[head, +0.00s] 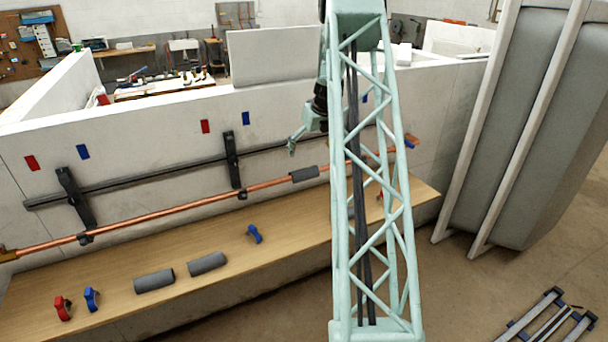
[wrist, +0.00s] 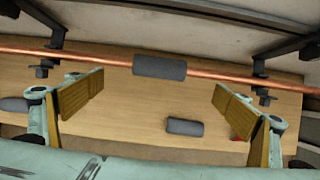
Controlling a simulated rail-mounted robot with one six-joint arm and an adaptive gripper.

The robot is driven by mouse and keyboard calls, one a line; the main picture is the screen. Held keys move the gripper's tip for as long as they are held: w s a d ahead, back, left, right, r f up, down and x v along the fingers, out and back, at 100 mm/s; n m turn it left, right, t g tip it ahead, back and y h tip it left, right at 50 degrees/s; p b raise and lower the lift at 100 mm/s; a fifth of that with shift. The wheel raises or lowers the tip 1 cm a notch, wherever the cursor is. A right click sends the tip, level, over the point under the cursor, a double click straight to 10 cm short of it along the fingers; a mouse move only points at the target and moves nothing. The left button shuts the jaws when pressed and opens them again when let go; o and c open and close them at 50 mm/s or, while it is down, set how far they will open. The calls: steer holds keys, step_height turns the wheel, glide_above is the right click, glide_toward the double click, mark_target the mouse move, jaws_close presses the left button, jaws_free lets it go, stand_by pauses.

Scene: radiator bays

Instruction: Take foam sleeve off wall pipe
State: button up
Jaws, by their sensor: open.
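A dark grey foam sleeve (head: 304,174) sits around the copper wall pipe (head: 200,203), right of the middle bracket. In the wrist view the sleeve (wrist: 160,67) lies at the upper middle, with bare pipe (wrist: 95,57) on both sides. My gripper (head: 293,145) is above the sleeve in the head view, partly hidden behind my arm. In the wrist view my gripper (wrist: 160,92) is open and empty. Its two yellow-padded fingers are spread wide, left and right of the sleeve and apart from it.
Below the pipe, a wooden bench (head: 120,260) carries two loose grey sleeves (head: 154,280) (head: 206,264), blue clips (head: 253,234) (head: 91,299) and a red clip (head: 62,308). A dark rail (head: 150,178) on brackets (head: 232,160) runs above the pipe. Grey panels (head: 530,120) stand at right.

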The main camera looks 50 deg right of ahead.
steer(key=shift+f, duration=0.1)
glide_toward(305, 170)
steer(key=shift+f, duration=0.6)
steer(key=shift+w+d+f, duration=0.15)
steer(key=shift+w+f, duration=0.55)
steer(key=shift+f, duration=0.2)
steer(key=shift+f, duration=0.1)
steer(key=shift+p+x, duration=0.55)
steer(key=shift+x, duration=2)
steer(key=shift+w+d, duration=0.1)
steer(key=shift+w, duration=0.05)
steer(key=c, duration=0.8)
